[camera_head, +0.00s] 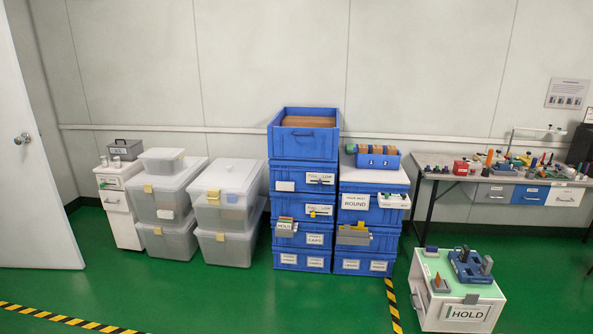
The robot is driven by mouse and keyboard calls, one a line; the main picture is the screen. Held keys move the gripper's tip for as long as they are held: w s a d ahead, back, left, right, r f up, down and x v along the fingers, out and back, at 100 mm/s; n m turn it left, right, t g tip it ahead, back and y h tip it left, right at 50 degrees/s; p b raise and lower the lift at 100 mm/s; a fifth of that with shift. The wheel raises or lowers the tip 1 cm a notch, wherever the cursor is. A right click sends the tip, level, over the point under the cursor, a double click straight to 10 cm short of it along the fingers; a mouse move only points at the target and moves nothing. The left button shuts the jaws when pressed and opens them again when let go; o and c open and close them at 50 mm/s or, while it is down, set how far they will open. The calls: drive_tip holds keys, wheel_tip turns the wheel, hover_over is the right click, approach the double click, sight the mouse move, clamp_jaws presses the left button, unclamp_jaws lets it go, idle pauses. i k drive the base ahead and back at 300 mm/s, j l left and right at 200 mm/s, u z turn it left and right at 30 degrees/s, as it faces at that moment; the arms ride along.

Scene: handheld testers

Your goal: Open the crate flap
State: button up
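Blue crates stand in two stacks against the wall. The left stack is taller, and its top crate (303,145) is open above with brown contents showing. Below it are crates with white labels, among them one with a yellow piece on its front (280,211) and one marked CAPS (281,230). The right stack includes a crate labelled ROUND (348,215) and a bottom crate (363,254). Some fronts carry small holders that stick out. I cannot tell which front is a flap, or whether any is open. My gripper is not in view.
Clear lidded bins (225,196) and a white drawer unit (119,205) stand left of the crates. A cluttered table (443,160) is at right. A low white HOLD cart (425,308) stands in front of it. Green floor (230,300) before the crates is clear.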

sight(295, 142)
drive_tip(key=i, duration=2.9)
drive_tip(key=i+l+u, duration=0.1)
drive_tip(key=i+u, duration=0.25)
drive_tip(key=i, duration=0.15)
